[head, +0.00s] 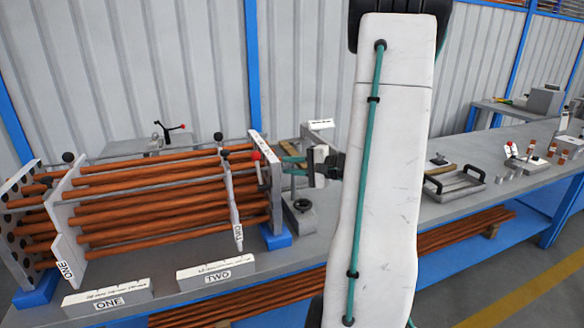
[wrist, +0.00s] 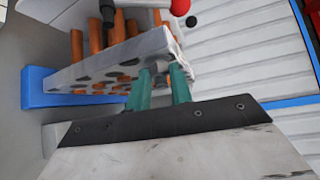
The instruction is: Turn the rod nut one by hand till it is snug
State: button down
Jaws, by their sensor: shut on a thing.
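The bundle of copper-coloured tubes (head: 165,200) lies between upright plates on the bench. My gripper (head: 284,160) is at the outer face of the right end plate (head: 268,190). In the wrist view, its teal fingers (wrist: 160,84) are closed around a small grey rod nut (wrist: 157,68) at the holed face of that plate (wrist: 108,68). The nut is mostly hidden between the fingertips. In the head view the fingers and wrist hide it. I cannot tell whether the nut touches the plate.
A red ball knob (head: 256,156) sits near the top of the end plate, close to the fingers; it also shows in the wrist view (wrist: 180,7). Signs ONE (head: 108,300) and TWO (head: 216,276) stand in front. A metal tray (head: 455,184) lies to the right.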

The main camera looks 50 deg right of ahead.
jog(key=m+g, duration=0.2)
jog(key=shift+w+d+r+g, duration=0.1)
jog(key=shift+w+r+g, duration=0.05)
jog(key=shift+r+g, duration=0.2)
jog(key=m+g, duration=0.1)
jog(key=g, duration=0.1)
jog(key=shift+w+d+r+m+g+y, duration=0.1)
jog(key=shift+w+r+m+g+y, duration=0.05)
jog(key=shift+m+g+y, duration=0.25)
jog(key=shift+w+d+r+m+g+y, duration=0.15)
jog(key=shift+m+g+y, duration=0.35)
jog(key=shift+m+g, duration=0.55)
jog(key=shift+w+d+m+g+y, duration=0.15)
jog(key=shift+m+g+y, duration=0.25)
jog(key=shift+g, duration=0.45)
jog(key=shift+w+d+m+g+y, duration=0.1)
jog(key=shift+m+g+y, duration=0.15)
jog(key=shift+g+y, duration=0.45)
jog(key=shift+g, duration=0.25)
jog(key=c, duration=1.2)
grip_release()
jog(key=shift+c, duration=0.2)
jog(key=shift+a, duration=0.1)
